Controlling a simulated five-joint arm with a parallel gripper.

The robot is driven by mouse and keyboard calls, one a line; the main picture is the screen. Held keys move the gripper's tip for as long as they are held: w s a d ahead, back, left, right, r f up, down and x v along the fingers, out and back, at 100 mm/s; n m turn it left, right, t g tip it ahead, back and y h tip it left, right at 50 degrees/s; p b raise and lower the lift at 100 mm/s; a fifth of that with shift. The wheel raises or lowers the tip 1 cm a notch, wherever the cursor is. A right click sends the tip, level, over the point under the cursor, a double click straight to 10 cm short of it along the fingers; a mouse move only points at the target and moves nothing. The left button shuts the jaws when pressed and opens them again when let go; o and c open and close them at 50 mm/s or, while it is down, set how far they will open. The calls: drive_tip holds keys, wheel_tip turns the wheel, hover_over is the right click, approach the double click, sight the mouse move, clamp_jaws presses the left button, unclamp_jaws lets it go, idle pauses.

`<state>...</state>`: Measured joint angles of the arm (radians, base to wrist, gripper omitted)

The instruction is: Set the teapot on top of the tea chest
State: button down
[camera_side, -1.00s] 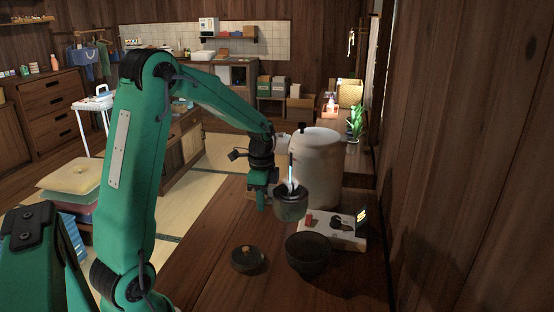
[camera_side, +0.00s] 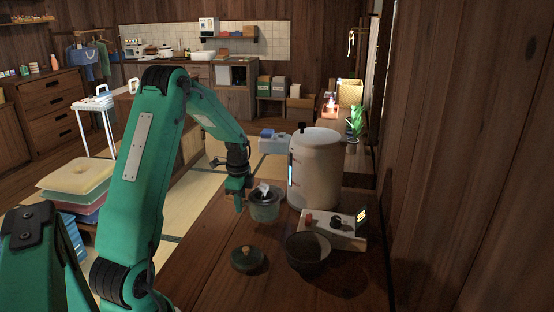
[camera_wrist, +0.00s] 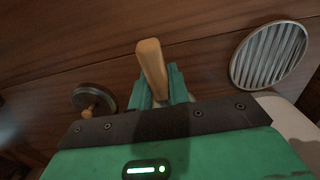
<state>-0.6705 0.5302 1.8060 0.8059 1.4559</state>
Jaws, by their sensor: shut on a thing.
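My gripper (camera_side: 240,196) is shut on a wooden handle (camera_wrist: 152,70), which sticks up between the green jaws in the wrist view. In the side view a dark, rounded teapot (camera_side: 265,210) is at my gripper's right, by the front left of the tall white urn. A bright white shape shows at its top. I cannot tell whether its base touches the wooden surface. A dark round lid with a wooden knob (camera_side: 248,261) lies nearer the camera; it also shows in the wrist view (camera_wrist: 94,100). I cannot pick out the tea chest with certainty.
The white urn (camera_side: 316,170) stands close right of the teapot. A dark bowl (camera_side: 307,252) and a white box (camera_side: 345,236) are in front of it. A wooden wall (camera_side: 470,150) bounds the right. Bare wooden surface (camera_side: 205,262) lies left of the lid.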

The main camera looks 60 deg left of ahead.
sight(241, 222)
drive_tip(key=shift+a+f, duration=0.1)
drive_tip(key=shift+f, duration=1.9)
drive_tip(key=shift+f, duration=0.1)
drive_tip(key=c, duration=1.3)
unclamp_jaws()
drive_tip(key=shift+f, duration=0.1)
wheel_tip(241, 222, up, 12)
drive_tip(key=shift+r, duration=0.2)
